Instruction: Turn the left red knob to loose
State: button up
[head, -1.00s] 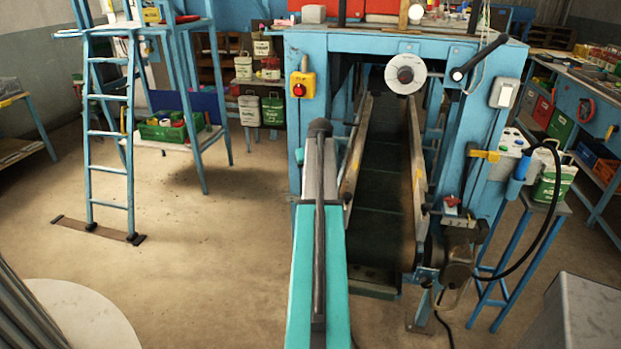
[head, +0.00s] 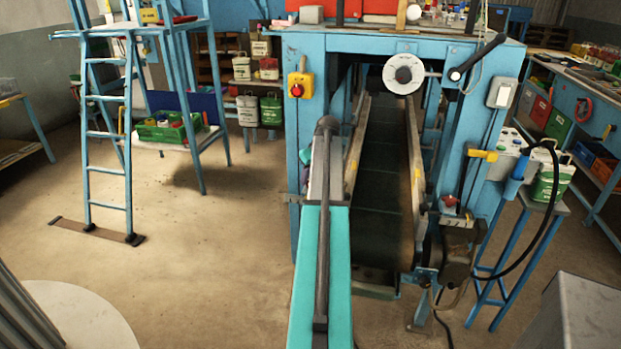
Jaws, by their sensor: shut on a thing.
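My teal and grey arm (head: 338,270) reaches up the middle of the head view to the left side of the conveyor. My gripper is not visible; the arm hides that area. A red knob (head: 450,201) shows on the right side of the conveyor. No matching left knob is visible; the left side of the conveyor is largely covered by my arm. A separate red button (head: 297,90) sits on a yellow box on the machine's left post.
The dark conveyor belt (head: 382,190) runs between two side rails under the blue machine frame (head: 400,45). A white dial (head: 404,74) and a black-handled lever (head: 480,57) are above it. A blue ladder (head: 107,140) stands left. Floor between ladder and machine is clear.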

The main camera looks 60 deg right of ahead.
jog(key=o, duration=1)
jog(key=shift+s+f, duration=0.15)
jog(key=shift+s, duration=0.15)
jog(key=shift+c, duration=0.2)
jog(key=shift+w, duration=0.1)
jog(key=b+v, duration=0.2)
jog(key=v, duration=1.2)
